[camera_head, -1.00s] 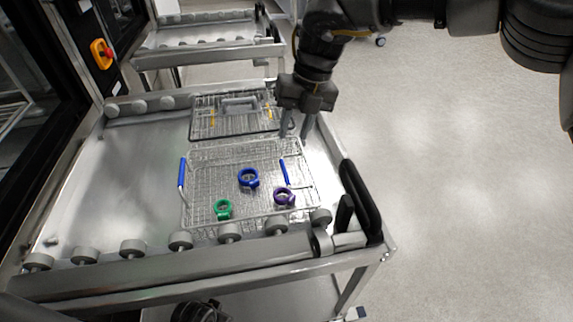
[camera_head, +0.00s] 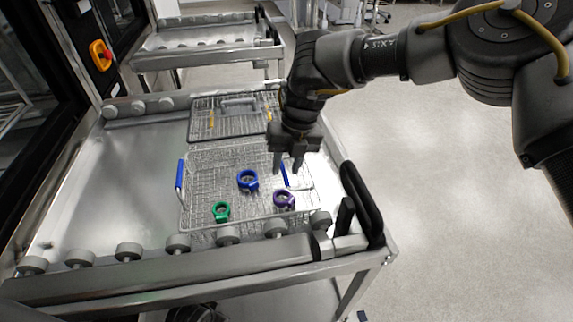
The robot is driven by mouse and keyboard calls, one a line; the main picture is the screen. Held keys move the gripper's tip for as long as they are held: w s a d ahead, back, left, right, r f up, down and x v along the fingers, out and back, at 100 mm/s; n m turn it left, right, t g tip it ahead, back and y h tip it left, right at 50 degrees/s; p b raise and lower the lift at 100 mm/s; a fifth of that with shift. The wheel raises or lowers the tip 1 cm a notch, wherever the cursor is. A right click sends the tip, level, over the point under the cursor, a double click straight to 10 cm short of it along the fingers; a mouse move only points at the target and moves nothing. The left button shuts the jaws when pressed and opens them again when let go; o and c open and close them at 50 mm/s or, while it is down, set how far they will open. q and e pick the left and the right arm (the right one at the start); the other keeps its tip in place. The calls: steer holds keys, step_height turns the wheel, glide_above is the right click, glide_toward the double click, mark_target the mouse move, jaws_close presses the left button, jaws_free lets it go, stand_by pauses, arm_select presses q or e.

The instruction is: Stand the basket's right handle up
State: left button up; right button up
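The wire basket (camera_head: 215,158) sits on the steel cart top and holds a blue ring (camera_head: 247,181), a green ring (camera_head: 221,211) and a purple ring (camera_head: 284,198). Its right handle has a blue grip (camera_head: 284,177) at the basket's right side; its exact tilt is hard to tell. The left handle's blue grip (camera_head: 179,174) shows at the left side. My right gripper (camera_head: 288,170) points down at the right handle's far end, its two fingers apart. The fingers partly cover the handle; I cannot tell whether they touch it. My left gripper is not clearly seen.
A second wire basket (camera_head: 202,122) lies behind the first one. Grey rollers (camera_head: 128,252) line the cart's front edge, and a black cart handle (camera_head: 362,203) stands at the right front. The steel top (camera_head: 120,185) to the left is clear.

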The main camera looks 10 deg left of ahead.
steer(key=shift+f, duration=0.15)
steer(key=shift+c, duration=0.2)
jaws_close()
